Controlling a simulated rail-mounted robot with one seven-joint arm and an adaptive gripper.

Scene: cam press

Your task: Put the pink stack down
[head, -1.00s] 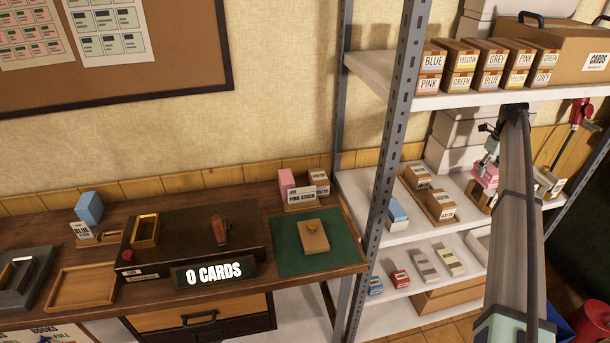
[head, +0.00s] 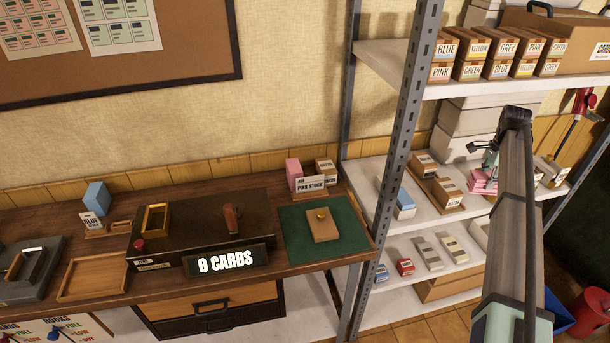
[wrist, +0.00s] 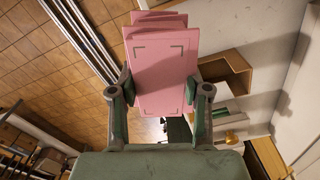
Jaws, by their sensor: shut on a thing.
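My gripper (wrist: 158,92) is shut on the pink stack (wrist: 162,70). In the wrist view the stack stands out past both fingers, with several layers showing at its far end. In the head view the stack (head: 482,181) shows as a small pink patch beside my arm, in front of the middle shelf's right part. My arm partly covers it there, and I cannot tell whether it touches the shelf. Another pink block (head: 293,171) stands on the bench behind a PINK STOCK label (head: 311,184).
The middle shelf (head: 375,187) holds a wooden tray of boxes (head: 437,186) and a blue-and-white stack (head: 402,203). The upper shelf carries labelled boxes. The shelf post (head: 399,150) stands between bench and shelves. The green mat (head: 347,248) holds a brown block (head: 322,227).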

